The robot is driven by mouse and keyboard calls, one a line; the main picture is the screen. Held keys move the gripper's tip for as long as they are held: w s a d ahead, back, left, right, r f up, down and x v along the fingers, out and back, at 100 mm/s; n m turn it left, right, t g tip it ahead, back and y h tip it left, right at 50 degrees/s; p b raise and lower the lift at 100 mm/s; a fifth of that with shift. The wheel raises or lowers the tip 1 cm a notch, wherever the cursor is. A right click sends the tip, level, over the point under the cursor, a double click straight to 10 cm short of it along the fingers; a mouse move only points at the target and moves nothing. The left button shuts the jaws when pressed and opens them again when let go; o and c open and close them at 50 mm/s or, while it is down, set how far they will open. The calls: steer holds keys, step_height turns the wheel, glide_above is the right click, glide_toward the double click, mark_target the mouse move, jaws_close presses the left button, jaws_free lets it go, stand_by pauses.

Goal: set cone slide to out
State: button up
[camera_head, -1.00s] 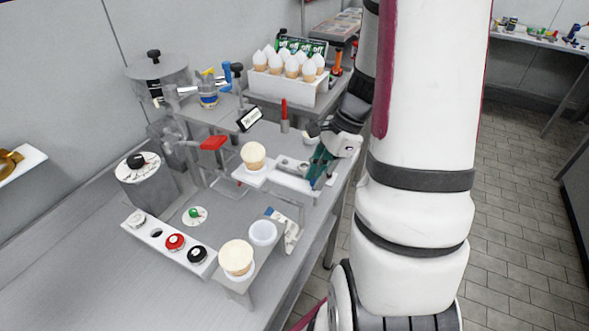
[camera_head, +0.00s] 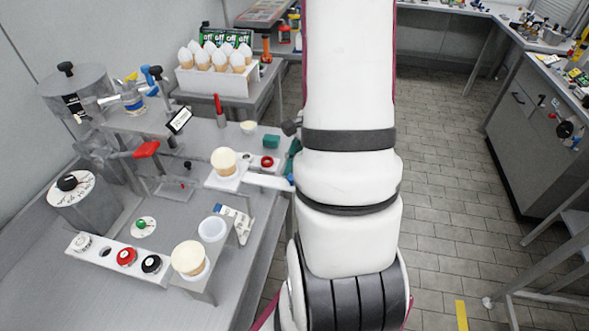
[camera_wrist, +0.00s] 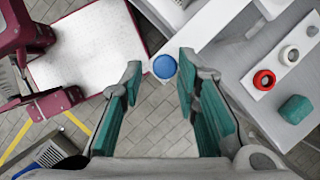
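The cone slide (camera_head: 262,179) is a white bar on the bench, with a pale-topped cone (camera_head: 226,160) at its left end. Its right end runs towards my arm. A round blue knob (camera_wrist: 165,67) shows at the end of a white bar in the wrist view, apparently the slide's handle. My gripper (camera_wrist: 158,74) is open, its two teal-padded fingers on either side of the knob. I cannot tell whether they touch it. In the head view my gripper is mostly hidden behind my arm; only a teal finger part shows beside the bench edge.
A red ring (camera_wrist: 263,80) and a green block (camera_wrist: 295,108) lie near the gripper's right. A red button (camera_head: 127,257) and a black button (camera_head: 151,264) sit on a front panel. A second cone (camera_head: 188,258) stands near it.

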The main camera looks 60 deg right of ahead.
stand_by(0.3)
steer(key=shift+d+r, duration=0.1)
steer(key=shift+r, duration=0.15)
steer(key=v, duration=1.1)
steer(key=shift+r, duration=0.25)
steer(key=a+r+n+t+h, duration=0.1)
steer(key=a+r+n, duration=0.3)
steer(key=a+n, duration=0.3)
steer(key=w+a+r+n+t+h, duration=0.1)
steer(key=a+r+n, duration=0.3)
steer(key=a+n, duration=0.4)
steer(key=a+r+n+t+h, duration=0.1)
steer(key=a+r+n, duration=0.4)
steer(key=a, duration=0.7)
steer(key=shift+w+a+n+t+h, duration=0.25)
steer(key=shift+a+n+t+h, duration=0.25)
steer(key=shift+n, duration=0.8)
steer(key=shift+d, duration=0.15)
